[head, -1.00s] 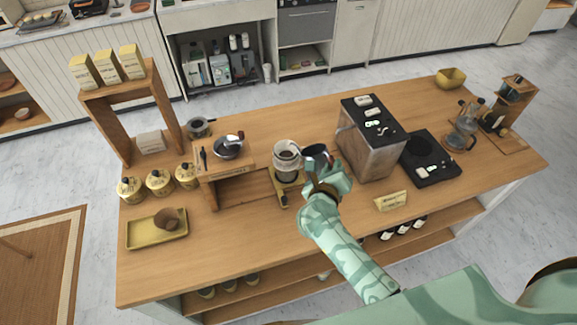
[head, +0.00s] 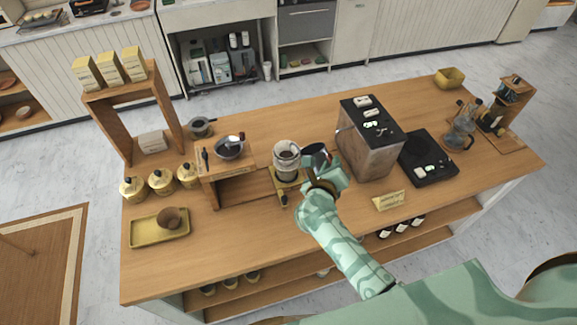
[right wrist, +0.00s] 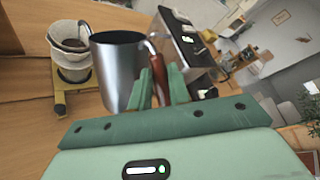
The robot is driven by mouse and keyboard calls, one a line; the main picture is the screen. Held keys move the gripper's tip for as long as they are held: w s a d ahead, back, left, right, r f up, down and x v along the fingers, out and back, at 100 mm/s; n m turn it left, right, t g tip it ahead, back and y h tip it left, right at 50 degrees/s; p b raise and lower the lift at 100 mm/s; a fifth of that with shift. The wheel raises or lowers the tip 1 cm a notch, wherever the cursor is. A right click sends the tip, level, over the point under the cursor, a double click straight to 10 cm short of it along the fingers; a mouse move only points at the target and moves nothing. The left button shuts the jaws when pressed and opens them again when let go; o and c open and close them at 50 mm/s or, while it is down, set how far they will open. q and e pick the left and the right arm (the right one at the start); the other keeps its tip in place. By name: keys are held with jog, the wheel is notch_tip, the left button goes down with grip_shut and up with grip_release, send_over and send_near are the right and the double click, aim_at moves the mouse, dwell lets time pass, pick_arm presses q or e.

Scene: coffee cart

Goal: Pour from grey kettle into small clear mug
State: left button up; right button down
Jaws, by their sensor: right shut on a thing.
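The grey kettle (right wrist: 119,72) is a metal vessel with a reddish-brown handle (right wrist: 159,76). In the head view its dark open top (head: 314,155) shows just right of a white dripper. My right gripper (head: 326,178) is shut on the handle; its fingers (right wrist: 162,89) show on both sides of it in the right wrist view. The kettle looks near upright, and no stream shows. A small clear vessel, probably the mug (head: 286,175), stands under the white dripper (head: 286,154), partly hidden by it. The dripper holds brown grounds (right wrist: 74,44). My left gripper is not in view.
The dripper and vessel stand on a yellow scale (head: 284,198). A wooden stand with a bowl (head: 229,148) is to the left. A metal machine (head: 366,148) stands close right of the kettle. The front middle of the wooden counter (head: 250,230) is clear.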

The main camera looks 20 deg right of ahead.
dwell(0.4)
jog(key=shift+w+a+r+g+p, duration=0.1)
jog(key=shift+w+r+g+p, duration=0.2)
jog(key=shift+r+p, duration=0.65)
jog(key=shift+f+n, duration=0.3)
dwell(1.3)
jog(key=shift+s+f+b, duration=0.15)
jog(key=shift+f+b, duration=0.35)
jog(key=shift+s+d+f+m+t+b, duration=0.2)
jog(key=shift+s+f+m+t+b, duration=0.25)
jog(key=shift+b, duration=0.65)
jog(key=shift+w, duration=0.2)
jog(key=shift+w+r+p, duration=0.1)
jog(key=shift+r+p, duration=0.25)
jog(key=shift+p, duration=0.3)
jog(key=shift+a, duration=0.1)
